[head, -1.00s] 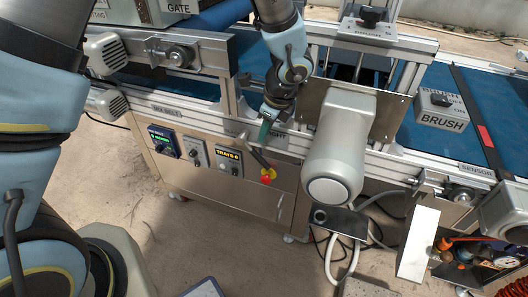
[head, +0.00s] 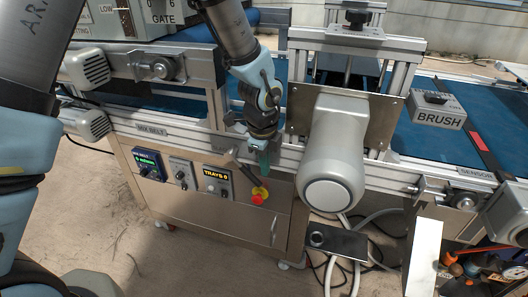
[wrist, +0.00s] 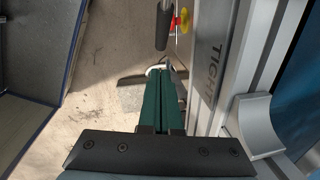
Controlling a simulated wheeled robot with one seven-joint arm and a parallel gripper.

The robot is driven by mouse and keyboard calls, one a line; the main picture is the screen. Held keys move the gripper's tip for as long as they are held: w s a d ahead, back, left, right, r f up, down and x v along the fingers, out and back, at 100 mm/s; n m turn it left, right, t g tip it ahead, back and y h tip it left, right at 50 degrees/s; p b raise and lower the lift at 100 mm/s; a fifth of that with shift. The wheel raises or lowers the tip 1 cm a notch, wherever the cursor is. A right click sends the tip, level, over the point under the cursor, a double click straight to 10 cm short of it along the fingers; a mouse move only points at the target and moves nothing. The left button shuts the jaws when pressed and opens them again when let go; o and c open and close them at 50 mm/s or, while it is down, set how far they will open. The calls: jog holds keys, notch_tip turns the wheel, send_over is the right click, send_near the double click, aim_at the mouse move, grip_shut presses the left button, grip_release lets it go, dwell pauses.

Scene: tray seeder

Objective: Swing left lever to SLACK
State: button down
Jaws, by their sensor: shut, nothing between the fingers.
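The left lever (head: 248,173) is a dark handle on the front rail of the machine. It slants down to the right, its lower end just above a red stop button. Its dark grip also shows at the top of the wrist view (wrist: 163,25), beyond my fingertips. My gripper (head: 263,162) has teal fingers, shut and empty, pointing down just right of the lever. The fingers (wrist: 164,72) stand side by side in the wrist view; I cannot tell whether they touch the lever. A TIGHT label (wrist: 211,73) is on the rail beside them.
The red stop button (head: 258,196) sits on a yellow base below the lever. A grey motor housing (head: 333,165) stands close on the right. A control panel (head: 182,172) with knobs and displays is at left.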

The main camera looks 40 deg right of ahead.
aim_at(257, 179)
jog(key=shift+w+a+f+p, duration=0.2)
jog(key=shift+w+f, duration=0.5)
jog(key=shift+f, duration=0.05)
jog(key=shift+w+a+f+p, duration=0.15)
jog(key=shift+w+a+f, duration=0.05)
jog(key=shift+w+f, duration=0.5)
jog(key=shift+f+b, duration=0.15)
jog(key=shift+b, duration=0.2)
